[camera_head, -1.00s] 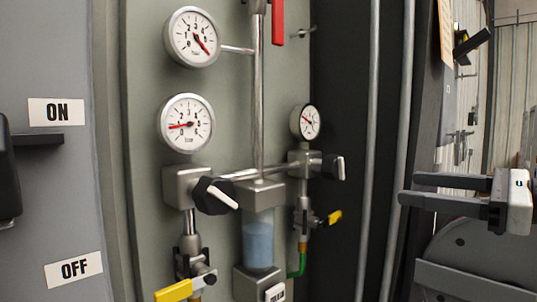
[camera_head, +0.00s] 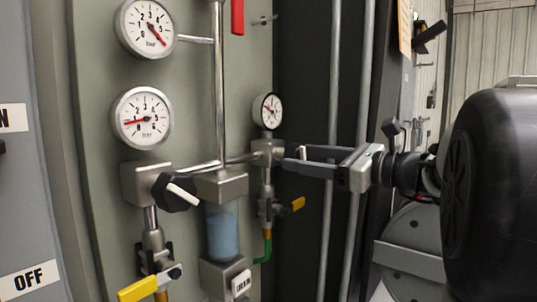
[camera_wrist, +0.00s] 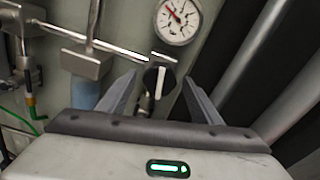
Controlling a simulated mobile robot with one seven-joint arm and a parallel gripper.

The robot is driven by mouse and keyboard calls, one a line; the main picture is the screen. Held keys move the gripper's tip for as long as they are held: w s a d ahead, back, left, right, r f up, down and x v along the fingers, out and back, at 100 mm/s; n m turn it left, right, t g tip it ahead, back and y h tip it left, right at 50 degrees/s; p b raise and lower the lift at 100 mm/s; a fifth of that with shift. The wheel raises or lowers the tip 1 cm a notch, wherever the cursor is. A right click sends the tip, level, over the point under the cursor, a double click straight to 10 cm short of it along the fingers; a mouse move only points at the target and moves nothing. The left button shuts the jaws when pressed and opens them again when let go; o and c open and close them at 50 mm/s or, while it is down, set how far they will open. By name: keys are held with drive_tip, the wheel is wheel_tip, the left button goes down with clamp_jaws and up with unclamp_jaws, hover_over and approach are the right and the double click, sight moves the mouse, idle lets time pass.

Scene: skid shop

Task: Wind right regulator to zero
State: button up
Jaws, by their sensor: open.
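The right regulator has a round black knob with a white pointer bar (camera_wrist: 160,76), which stands roughly upright in the wrist view. Its small gauge (camera_head: 267,111) is white with a red needle pointing to the upper left; it also shows in the wrist view (camera_wrist: 178,20). The regulator's grey body (camera_head: 266,150) sits on the panel. My gripper (camera_wrist: 159,78) is open, its two fingers to either side of the knob in the picture. I cannot tell whether they touch it. In the head view the fingers mostly hide the knob.
The left regulator knob (camera_head: 176,192) and its larger gauge (camera_head: 143,118) are to the left, with another gauge (camera_head: 146,28) above. A yellow-handled valve (camera_head: 290,206) sits below the right regulator. Vertical pipes (camera_head: 335,225) run close behind my gripper.

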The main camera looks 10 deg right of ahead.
drive_tip(key=shift+w+a, duration=0.45)
drive_tip(key=shift+w, duration=0.05)
drive_tip(key=c, duration=1.1)
drive_tip(key=shift+o, duration=0.2)
drive_tip(key=shift+f+b, duration=0.1)
drive_tip(key=shift+b, duration=0.25)
